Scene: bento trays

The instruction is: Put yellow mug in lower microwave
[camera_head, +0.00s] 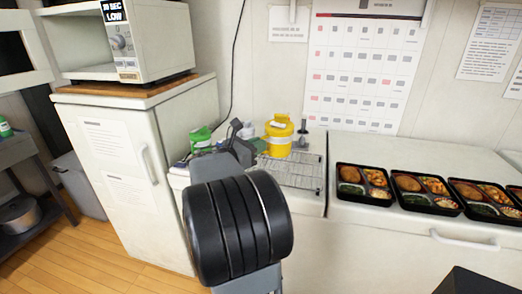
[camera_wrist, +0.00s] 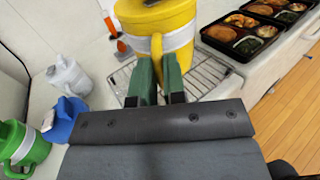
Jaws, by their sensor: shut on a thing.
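The yellow mug (camera_head: 279,139) has a grey band and a lid, and is over or on the wire rack in the head view. In the wrist view the yellow mug (camera_wrist: 165,22) is at the top, its handle between my green fingers. My gripper (camera_wrist: 158,72) is shut on the mug, apparently at the handle. In the head view my arm partly hides the gripper. A white microwave (camera_head: 157,42) stands at upper left on a wooden board atop a white fridge, its door (camera_head: 33,45) swung open. Whether this is the lower microwave I cannot tell.
A green mug (camera_wrist: 24,150), a blue mug (camera_wrist: 64,122) and a grey mug (camera_wrist: 68,76) stand left of my gripper. The wire rack (camera_head: 300,176) lies on the counter. Several bento trays (camera_head: 362,198) line the right counter. The fridge (camera_head: 118,160) is at left.

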